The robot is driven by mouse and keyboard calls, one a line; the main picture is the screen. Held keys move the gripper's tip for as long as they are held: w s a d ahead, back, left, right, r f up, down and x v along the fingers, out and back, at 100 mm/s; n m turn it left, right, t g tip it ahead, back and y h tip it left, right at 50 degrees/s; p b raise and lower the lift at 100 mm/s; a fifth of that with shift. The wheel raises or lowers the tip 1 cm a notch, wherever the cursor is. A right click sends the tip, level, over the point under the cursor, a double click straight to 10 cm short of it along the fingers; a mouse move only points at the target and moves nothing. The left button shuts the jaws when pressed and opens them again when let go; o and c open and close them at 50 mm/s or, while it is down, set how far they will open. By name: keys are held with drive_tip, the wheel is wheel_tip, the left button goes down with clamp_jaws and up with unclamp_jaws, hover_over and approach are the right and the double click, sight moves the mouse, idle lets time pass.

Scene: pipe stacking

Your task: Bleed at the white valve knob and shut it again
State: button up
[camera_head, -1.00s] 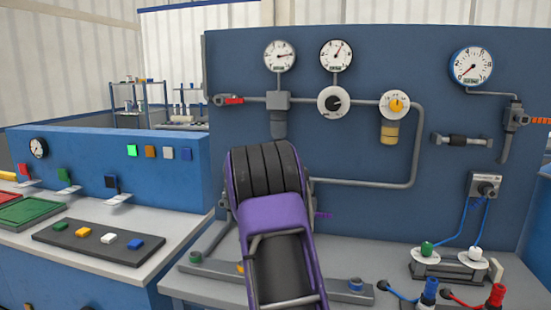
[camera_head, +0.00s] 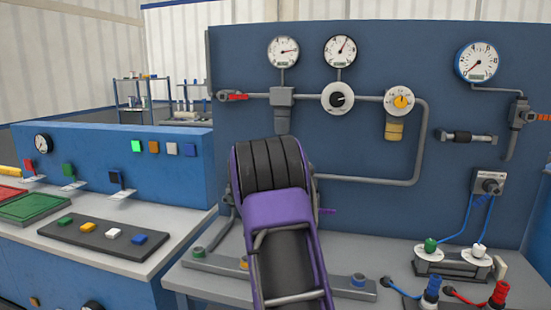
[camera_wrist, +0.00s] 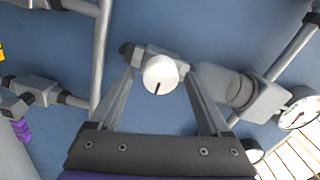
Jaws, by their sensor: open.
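The white valve knob (camera_wrist: 160,76) shows in the wrist view, a round cap with a dark line pointing roughly down in the picture. It sits on a grey valve body (camera_wrist: 166,53) on the pipework. My gripper (camera_wrist: 160,84) is open, with one finger on each side of the knob. Gaps show between the knob and both fingers, though I cannot tell how deep the fingers reach. In the head view my purple and black arm hides my fingertips and this knob.
The blue panel (camera_head: 240,60) carries gauges (camera_head: 478,61), pipes, a white dial with a black centre (camera_head: 338,98) and one with an orange centre (camera_head: 400,100). A purple lever (camera_head: 327,211) sticks out beside my arm. Cables and connectors (camera_head: 430,290) lie at the bench's right.

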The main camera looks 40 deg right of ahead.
drive_tip(key=v, duration=1.7)
drive_tip(key=shift+s+a+r, duration=0.1)
